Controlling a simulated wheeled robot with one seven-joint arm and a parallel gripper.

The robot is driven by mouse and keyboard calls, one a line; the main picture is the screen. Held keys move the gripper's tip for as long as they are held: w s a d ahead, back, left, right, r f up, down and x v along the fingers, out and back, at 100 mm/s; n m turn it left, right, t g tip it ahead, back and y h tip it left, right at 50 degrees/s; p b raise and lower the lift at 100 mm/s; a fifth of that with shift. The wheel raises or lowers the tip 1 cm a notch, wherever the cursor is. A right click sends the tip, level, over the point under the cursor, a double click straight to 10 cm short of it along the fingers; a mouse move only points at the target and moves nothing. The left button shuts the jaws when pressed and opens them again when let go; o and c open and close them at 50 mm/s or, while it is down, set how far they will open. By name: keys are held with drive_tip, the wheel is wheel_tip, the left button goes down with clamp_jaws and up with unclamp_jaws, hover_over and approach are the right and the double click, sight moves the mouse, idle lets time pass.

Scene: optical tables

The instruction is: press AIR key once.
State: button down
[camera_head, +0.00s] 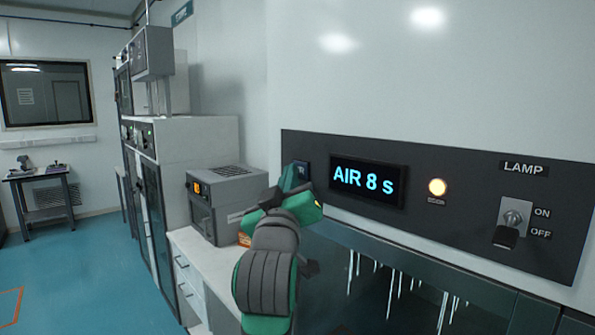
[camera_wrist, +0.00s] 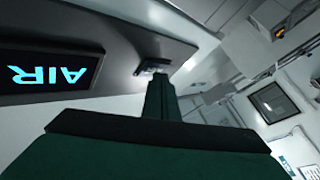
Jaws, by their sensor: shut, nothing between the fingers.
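The dark control panel (camera_head: 455,222) on the wall carries a display (camera_head: 367,181) that reads "AIR 8 s" in blue. Left of the display is a small dark key (camera_head: 303,167), mostly hidden behind my gripper. My green gripper (camera_head: 296,174) is shut and empty, its tip at this key. In the wrist view the closed fingers (camera_wrist: 158,84) point at the small key (camera_wrist: 152,66) on the panel edge. I cannot tell whether they touch it. The display (camera_wrist: 48,74) there shows "AIR" upside down.
A grey instrument (camera_head: 228,203) stands on the white bench at left. Open blue floor (camera_head: 75,265) lies farther left.

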drive_tip(key=shift+a, duration=0.1)
drive_tip(key=shift+s+a, duration=0.5)
drive_tip(key=shift+a, duration=0.05)
idle(0.3)
drive_tip(key=s+a, duration=0.1)
drive_tip(key=a, duration=0.1)
drive_tip(key=s+a, duration=0.1)
drive_tip(key=a, duration=0.1)
drive_tip(key=shift+s, duration=0.4)
idle(0.4)
